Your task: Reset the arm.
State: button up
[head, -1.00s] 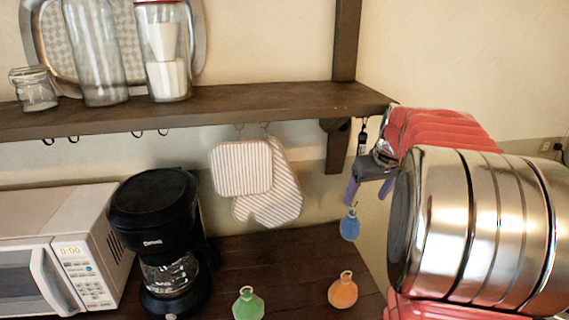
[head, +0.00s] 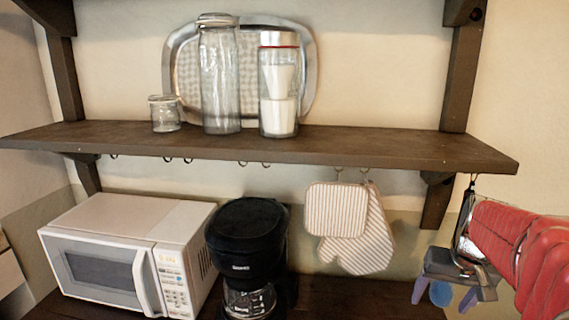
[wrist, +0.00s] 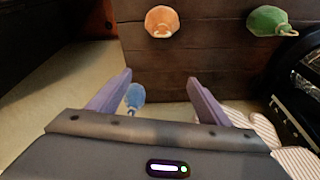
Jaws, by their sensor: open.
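My gripper (head: 443,300) is at the lower right of the head view, below the shelf's right end. Its two purple fingers are apart and point down. In the wrist view the fingers of my gripper (wrist: 158,78) are spread. A small blue item (head: 441,293) shows between the fingers in the head view. It also shows by the left finger in the wrist view (wrist: 135,96). I see no finger closed on it, and what supports it cannot be told.
A dark wall shelf (head: 350,150) holds glass jars and a tray (head: 307,75). Below are a microwave (head: 110,265), a black coffee maker (head: 246,235) and hanging striped oven mitts (head: 355,235). An orange item (wrist: 162,21) and a green item (wrist: 268,20) lie on dark wood.

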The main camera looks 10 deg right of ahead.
jog(key=s+a+n+t, duration=0.1)
jog(key=s+a, duration=0.2)
jog(key=a, duration=0.5)
jog(key=s+a+r+n, duration=0.1)
jog(key=s+a, duration=0.3)
jog(key=a, duration=0.5)
jog(key=s+a+n+t+y, duration=0.1)
jog(key=s+a+n, duration=0.2)
jog(key=a, duration=0.5)
jog(key=shift+s+a+r+t, duration=0.3)
jog(key=shift+s+r, duration=0.05)
jog(key=shift+s, duration=0.35)
